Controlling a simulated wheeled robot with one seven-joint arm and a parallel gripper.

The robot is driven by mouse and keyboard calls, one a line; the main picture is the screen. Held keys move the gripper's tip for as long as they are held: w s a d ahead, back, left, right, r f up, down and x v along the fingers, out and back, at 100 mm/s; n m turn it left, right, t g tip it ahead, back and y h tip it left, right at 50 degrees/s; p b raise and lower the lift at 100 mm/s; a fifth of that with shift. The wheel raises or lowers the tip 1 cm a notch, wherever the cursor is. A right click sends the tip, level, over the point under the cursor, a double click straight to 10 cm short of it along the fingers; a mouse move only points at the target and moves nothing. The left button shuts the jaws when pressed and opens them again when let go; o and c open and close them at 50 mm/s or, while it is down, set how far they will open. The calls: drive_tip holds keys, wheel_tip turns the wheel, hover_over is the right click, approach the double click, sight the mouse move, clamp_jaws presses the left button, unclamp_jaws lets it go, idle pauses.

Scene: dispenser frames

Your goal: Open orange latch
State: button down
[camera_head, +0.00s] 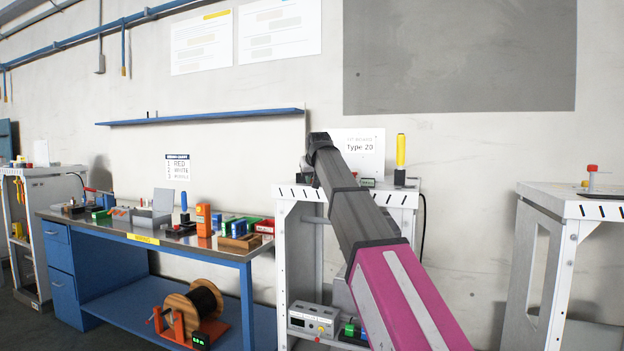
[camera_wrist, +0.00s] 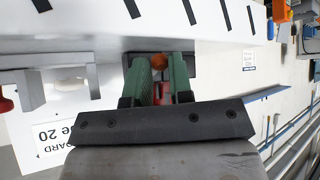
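In the wrist view a small round orange knob, likely the orange latch (camera_wrist: 158,61), shows at the tips of my gripper (camera_wrist: 159,68). Its two green fingers stand a little apart, one on each side of the knob. I cannot tell whether they touch it. A dark part lies behind the knob, and the fingers hide some of it. In the head view my arm reaches over the white slotted workstation (camera_head: 298,192) in the middle. The arm hides my fingertips and the latch there.
A yellow signal post (camera_head: 401,151) on a black base stands at the right of this workstation. A blue workbench (camera_head: 150,242) with several boxes is at left, with a cable reel (camera_head: 192,308) on its lower shelf. Another white bench (camera_head: 566,203) is at right, across a gap.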

drive_tip(key=shift+w+r+g, duration=0.1)
drive_tip(key=shift+r+g, duration=0.05)
drive_tip(key=shift+g, duration=0.15)
drive_tip(key=r+g, duration=0.1)
drive_tip(key=g, duration=0.1)
drive_tip(key=r+m+g+y, duration=0.1)
drive_tip(key=g, duration=0.1)
drive_tip(key=shift+w, duration=0.35)
drive_tip(key=g, duration=0.1)
drive_tip(key=g+y, duration=0.1)
drive_tip(key=shift+w+d+r+m+g, duration=0.15)
drive_tip(key=shift+w+r+m+g, duration=0.15)
drive_tip(key=shift+r+g, duration=0.1)
drive_tip(key=shift+w+d+r+g+y, duration=0.1)
drive_tip(key=shift+r+g+y, duration=0.1)
drive_tip(key=shift+g+y, duration=0.45)
drive_tip(key=shift+g, duration=0.25)
drive_tip(key=c, duration=1)
unclamp_jaws()
drive_tip(key=shift+c, duration=0.2)
drive_tip(key=shift+r, duration=0.1)
